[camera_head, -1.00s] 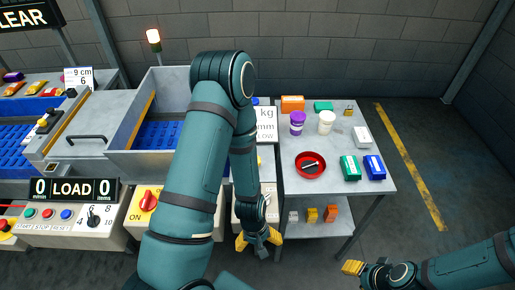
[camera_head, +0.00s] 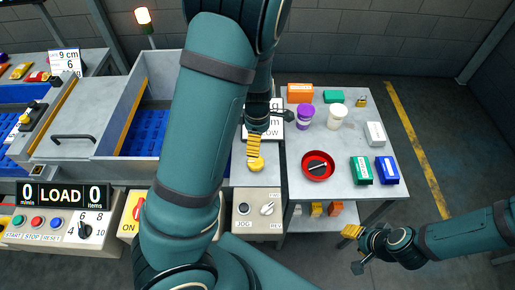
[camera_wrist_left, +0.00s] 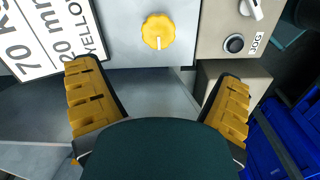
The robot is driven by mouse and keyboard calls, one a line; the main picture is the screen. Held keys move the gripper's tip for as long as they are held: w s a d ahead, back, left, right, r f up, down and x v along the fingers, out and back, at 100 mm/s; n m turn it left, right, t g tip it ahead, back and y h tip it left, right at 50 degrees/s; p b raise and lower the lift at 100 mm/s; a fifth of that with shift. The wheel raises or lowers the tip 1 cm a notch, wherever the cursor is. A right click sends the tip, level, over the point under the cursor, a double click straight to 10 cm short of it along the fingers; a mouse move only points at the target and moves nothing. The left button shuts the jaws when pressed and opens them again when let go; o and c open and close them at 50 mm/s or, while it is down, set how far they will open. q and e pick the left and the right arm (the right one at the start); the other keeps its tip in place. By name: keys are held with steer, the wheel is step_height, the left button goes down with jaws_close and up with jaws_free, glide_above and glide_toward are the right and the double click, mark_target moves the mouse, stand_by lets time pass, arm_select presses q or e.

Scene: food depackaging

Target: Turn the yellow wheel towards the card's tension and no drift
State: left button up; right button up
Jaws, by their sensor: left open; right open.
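The yellow wheel (camera_wrist_left: 158,32) is a scalloped knob with a white mark pointing to the picture's bottom, on a grey panel in the left wrist view. In the head view the wheel (camera_head: 256,164) shows just below my left gripper (camera_head: 253,147). In the left wrist view my left gripper (camera_wrist_left: 157,85) is open, its two yellow fingers apart and the wheel beyond and between them, not gripped. The card (camera_wrist_left: 50,30) beside the wheel reads "70 k", "20 mm", "YELLO", partly cut off; in the head view my arm hides part of it. My right gripper (camera_head: 350,232) is open and empty at lower right.
A control box with JOG switch (camera_head: 256,212) stands below the wheel. A side table (camera_head: 340,180) holds a red bowl (camera_head: 318,165), jars and small boxes. A blue-belted machine with a LOAD display (camera_head: 62,195) is at left. My left arm hides the middle.

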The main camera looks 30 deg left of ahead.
mark_target(258, 161)
arm_select(q)
step_height(258, 161, down, 14)
steer(key=b, duration=0.3)
steer(key=shift+r, duration=0.25)
steer(key=shift+w, duration=0.1)
steer(key=c, duration=1.2)
